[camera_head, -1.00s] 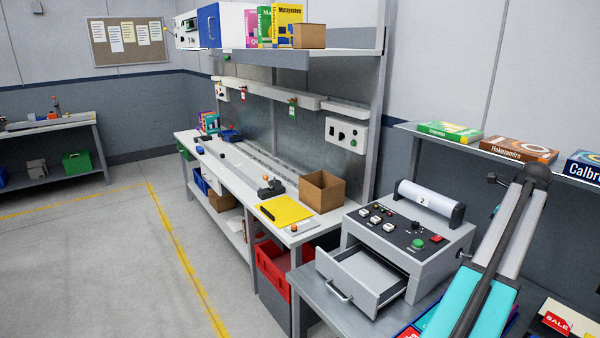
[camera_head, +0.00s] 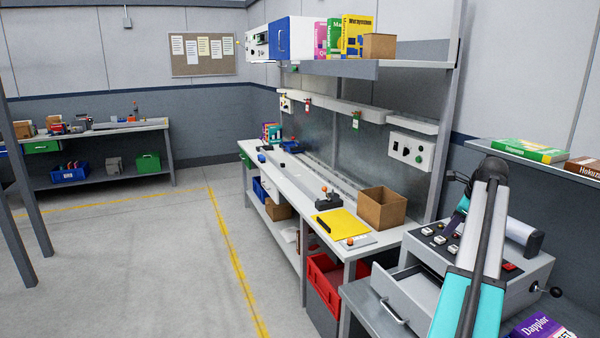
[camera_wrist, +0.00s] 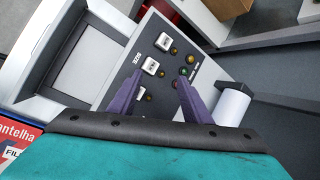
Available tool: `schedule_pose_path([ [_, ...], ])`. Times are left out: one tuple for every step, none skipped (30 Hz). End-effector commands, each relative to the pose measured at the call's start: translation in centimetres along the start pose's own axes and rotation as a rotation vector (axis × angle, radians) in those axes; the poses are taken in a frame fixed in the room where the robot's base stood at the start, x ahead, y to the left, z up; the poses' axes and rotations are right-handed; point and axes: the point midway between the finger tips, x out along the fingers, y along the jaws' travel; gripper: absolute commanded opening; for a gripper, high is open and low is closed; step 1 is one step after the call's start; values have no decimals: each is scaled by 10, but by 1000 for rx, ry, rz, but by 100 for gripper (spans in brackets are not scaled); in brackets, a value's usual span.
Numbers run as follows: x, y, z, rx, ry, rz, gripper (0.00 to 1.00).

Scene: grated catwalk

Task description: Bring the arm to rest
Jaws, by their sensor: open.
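My arm, teal and grey, rises at the right of the head view, in front of the grey control machine (camera_head: 520,262). My gripper (camera_wrist: 155,90) shows in the wrist view as two purple fingers, apart and with nothing between them. It points toward the machine's dark button panel (camera_wrist: 140,62). Whether the fingertips touch the panel is hard to tell. The machine's drawer (camera_head: 405,300) is pulled open and looks empty.
A long workbench (camera_head: 290,195) holds a yellow folder (camera_head: 343,226) and a cardboard box (camera_head: 382,208). A red crate (camera_head: 325,280) stands under it. A shelf with boxes (camera_head: 520,152) is on the right wall. The floor (camera_head: 150,270) at left is clear.

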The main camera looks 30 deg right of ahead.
Motion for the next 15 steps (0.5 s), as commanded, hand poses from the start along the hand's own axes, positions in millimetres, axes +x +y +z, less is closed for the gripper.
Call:
schedule_pose_path([
  [9, 8, 23, -34, -15, 7, 44],
  [13, 12, 36, -52, -23, 10, 44],
  [18, 18, 51, -76, -32, 15, 44],
  [22, 22, 63, -95, -40, 19, 44],
  [25, 27, 75, -114, -47, 23, 44],
  [31, 34, 90, -140, -57, 29, 44],
  [36, 40, 101, -160, -64, 35, 44],
  [40, 46, 112, -180, -70, 40, 44],
  [47, 55, 126, -209, -79, 48, 44],
  [52, 62, 136, -231, -85, 54, 44],
  [58, 70, 146, -253, -91, 61, 44],
  [67, 81, 158, -284, -97, 70, 44],
  [74, 90, 167, -309, -102, 79, 44],
  [82, 99, 175, -334, -106, 88, 44],
  [92, 112, 186, -370, -111, 101, 44],
])
